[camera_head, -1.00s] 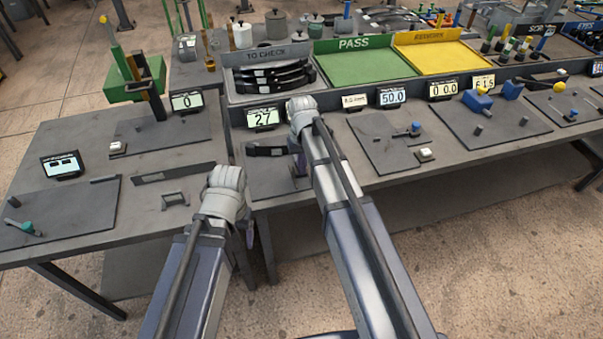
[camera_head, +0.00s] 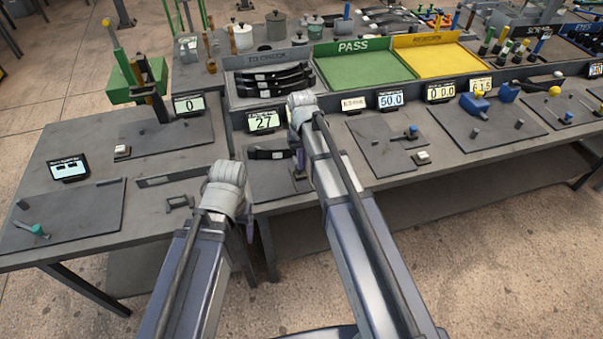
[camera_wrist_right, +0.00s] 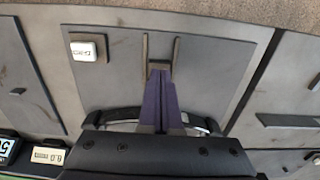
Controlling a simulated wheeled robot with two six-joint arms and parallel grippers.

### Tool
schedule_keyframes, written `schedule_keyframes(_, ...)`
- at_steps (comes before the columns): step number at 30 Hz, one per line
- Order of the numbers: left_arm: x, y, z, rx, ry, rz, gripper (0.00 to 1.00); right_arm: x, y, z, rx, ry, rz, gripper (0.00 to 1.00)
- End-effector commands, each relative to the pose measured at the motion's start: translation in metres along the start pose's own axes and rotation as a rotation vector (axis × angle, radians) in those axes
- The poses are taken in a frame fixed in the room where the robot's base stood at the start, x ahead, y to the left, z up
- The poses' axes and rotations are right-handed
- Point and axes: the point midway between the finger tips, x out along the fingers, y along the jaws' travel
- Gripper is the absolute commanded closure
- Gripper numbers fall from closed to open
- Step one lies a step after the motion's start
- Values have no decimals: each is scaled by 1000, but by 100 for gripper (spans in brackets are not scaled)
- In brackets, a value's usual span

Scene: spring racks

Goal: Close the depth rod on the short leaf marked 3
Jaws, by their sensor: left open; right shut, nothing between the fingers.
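A dark, gently curved leaf with a pale label (camera_head: 270,154) lies on the plate below the display reading 27 (camera_head: 263,121). Its number is too small to read. In the right wrist view a dark leaf (camera_wrist_right: 112,116) shows beside the gripper housing, its middle hidden. My right gripper (camera_wrist_right: 161,72) is shut and empty, fingertips at a small fixture with two upright-looking bars (camera_wrist_right: 176,50). In the head view my arm hides most of it. My left gripper (camera_head: 248,232) is open over the gap near the left table's front edge, fingers mostly hidden. I cannot identify the depth rod.
A white button (camera_wrist_right: 88,47) sits on the same plate. A teal-knobbed lever (camera_head: 38,230) lies on the left plate. A grey bracket (camera_head: 180,202) and dark bar (camera_head: 174,176) lie on the left table. Behind stand a tray of leaves (camera_head: 240,97) and a green PASS tray (camera_head: 362,79).

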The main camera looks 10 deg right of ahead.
Motion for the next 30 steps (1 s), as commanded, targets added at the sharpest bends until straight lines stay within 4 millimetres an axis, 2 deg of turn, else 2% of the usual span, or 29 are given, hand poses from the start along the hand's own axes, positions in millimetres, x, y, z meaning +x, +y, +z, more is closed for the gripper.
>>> schedule_keyframes(13,-28,-3,2,1,0,0,23,-28,0,1,0,-1,0,100)
schedule_keyframes(24,-29,-3,2,1,0,0,23,-30,-1,2,-1,-1,0,100)
schedule_keyframes(26,-29,-3,2,1,0,0,23,-30,-7,10,-12,-3,3,100)
schedule_keyframes(29,-29,-3,2,1,0,0,23,-30,-32,44,-60,-12,16,100)
schedule_keyframes(30,-29,-3,2,1,0,0,23,-30,-44,63,-87,-16,25,100)
